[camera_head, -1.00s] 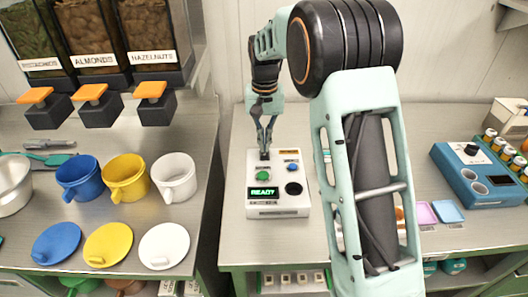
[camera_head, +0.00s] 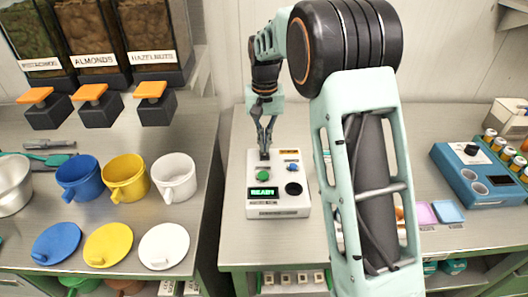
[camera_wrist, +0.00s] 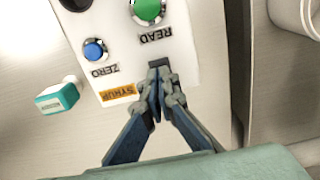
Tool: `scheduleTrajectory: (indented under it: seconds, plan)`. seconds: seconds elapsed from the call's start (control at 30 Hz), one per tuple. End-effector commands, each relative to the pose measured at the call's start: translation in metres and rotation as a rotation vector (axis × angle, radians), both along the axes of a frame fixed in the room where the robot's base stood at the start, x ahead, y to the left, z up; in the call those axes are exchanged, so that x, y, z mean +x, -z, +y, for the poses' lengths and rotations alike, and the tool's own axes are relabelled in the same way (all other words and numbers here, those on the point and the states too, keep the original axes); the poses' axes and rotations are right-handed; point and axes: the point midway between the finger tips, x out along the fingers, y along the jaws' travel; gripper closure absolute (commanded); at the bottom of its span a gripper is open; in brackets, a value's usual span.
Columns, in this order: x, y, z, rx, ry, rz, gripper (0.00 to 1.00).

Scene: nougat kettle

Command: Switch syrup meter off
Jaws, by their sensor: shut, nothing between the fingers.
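The syrup meter (camera_head: 279,213) is a white box on the right-hand steel counter. Its green display (camera_head: 262,192) is lit and seems to say READY. It has a green READ button (camera_wrist: 147,9), a blue ZERO button (camera_wrist: 95,50) and a dark round part (camera_head: 293,188) at its right. The orange SYRUP label (camera_wrist: 118,95) shows in the wrist view. My gripper (camera_wrist: 159,72) is shut and empty, its tips at a small dark switch (camera_wrist: 158,62) at the meter's back left corner. The tips partly hide the switch, and I cannot tell its position.
A teal-capped piece (camera_wrist: 58,98) lies beside the meter. A blue device (camera_head: 478,178) stands at the right near several small bottles. Blue (camera_head: 80,178), yellow (camera_head: 127,177) and white (camera_head: 174,177) cups stand on the left counter. Bare counter lies in front of the back wall.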

Motion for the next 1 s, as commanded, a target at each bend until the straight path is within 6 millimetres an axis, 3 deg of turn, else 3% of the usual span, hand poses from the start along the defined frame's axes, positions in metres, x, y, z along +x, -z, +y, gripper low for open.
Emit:
scheduleTrajectory:
  seconds: [1.0]
  plan:
    - [0.000,0.016,0.000,0.000,0.000,0.001,1.00]
